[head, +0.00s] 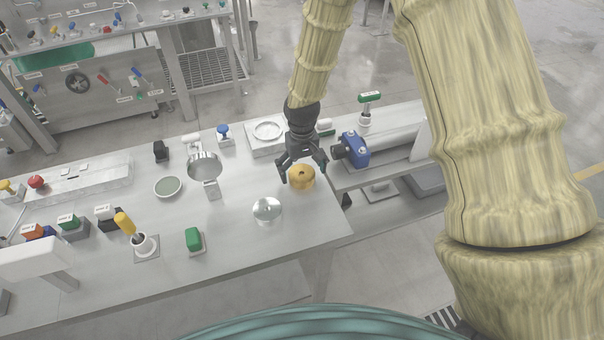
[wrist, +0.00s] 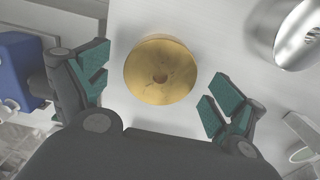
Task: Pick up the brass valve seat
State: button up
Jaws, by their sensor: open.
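The brass valve seat (head: 302,177) is a short golden disc standing on the steel table near its right edge. In the wrist view the brass valve seat (wrist: 160,71) shows from above as a round disc with a small dark centre hole. My gripper (head: 303,178) is black and hangs over it. In the wrist view my gripper (wrist: 158,92) is open, with one teal-padded finger to the left of the disc and one to the right. Both fingers look apart from the disc, and nothing is held. The height of the fingertips above the table is hard to tell.
A shiny domed metal piece (head: 267,209) lies left of and nearer than the brass piece. A blue device (head: 352,150) stands close on the right. A steel cup (head: 204,168) and a white block with a round recess (head: 268,133) stand further back. The table's front right is clear.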

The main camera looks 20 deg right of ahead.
aim_at(302, 173)
jog(key=shift+f, duration=0.2)
jog(key=shift+c, duration=0.2)
jog(key=c, duration=1.2)
jog(key=shift+o, duration=0.2)
jog(key=shift+w+r, duration=0.1)
jog(key=shift+r, duration=0.05)
jog(key=shift+r+b, duration=0.75)
jog(key=shift+r, duration=0.9)
jog(key=s+a+b, duration=0.1)
jog(key=s+a, duration=0.1)
jog(key=s, duration=0.3)
jog(key=s+a+r+b, duration=0.1)
jog(key=s+a+b, duration=0.1)
jog(key=s, duration=0.3)
jog(key=s+a+b, duration=0.1)
jog(key=s+a, duration=0.1)
jog(key=s, duration=0.3)
jog(key=shift+r, duration=0.25)
